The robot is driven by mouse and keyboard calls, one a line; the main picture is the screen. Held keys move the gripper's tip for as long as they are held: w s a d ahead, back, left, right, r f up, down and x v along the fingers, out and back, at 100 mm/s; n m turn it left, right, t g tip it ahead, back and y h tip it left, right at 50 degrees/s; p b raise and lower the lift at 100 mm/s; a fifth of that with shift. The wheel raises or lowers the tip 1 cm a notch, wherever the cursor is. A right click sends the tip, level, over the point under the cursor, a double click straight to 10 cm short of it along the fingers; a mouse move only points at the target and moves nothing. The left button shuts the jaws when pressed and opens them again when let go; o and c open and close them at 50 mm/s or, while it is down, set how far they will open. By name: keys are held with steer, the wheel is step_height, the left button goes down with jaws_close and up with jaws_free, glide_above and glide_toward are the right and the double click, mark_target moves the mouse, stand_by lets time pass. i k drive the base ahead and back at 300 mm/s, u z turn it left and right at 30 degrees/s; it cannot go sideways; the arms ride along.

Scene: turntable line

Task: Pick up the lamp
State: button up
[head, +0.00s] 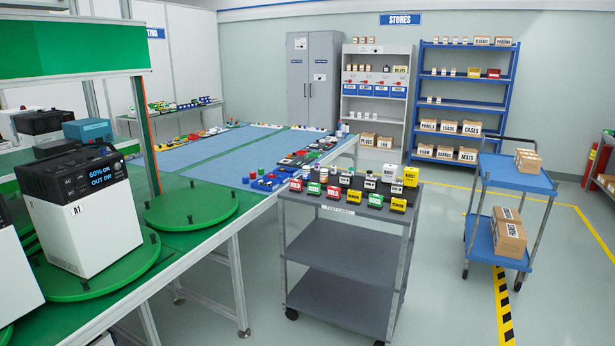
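I cannot single out the lamp at this size. Several small labelled blocks in black, red, green, yellow and white stand in rows on top of a grey cart (345,226) in the middle; most of their labels are too small to read surely. A white and black unit marked A1 (88,220) stands upright on a green turntable (105,276) at the left. Its display reads "60% OK OUT 0W". My gripper is not in view.
An empty green turntable (190,206) lies beyond the A1 unit. A long bench (205,165) with blue mats and small parts runs back. A blue trolley (510,178) with boxes stands right. Shelves (462,97) and a grey cabinet (314,80) line the back wall. Floor between cart and trolley is clear.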

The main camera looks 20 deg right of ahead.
mark_target(324, 172)
steer(key=u, duration=0.2)
steer(key=i, duration=2.5)
steer(key=z, duration=0.4)
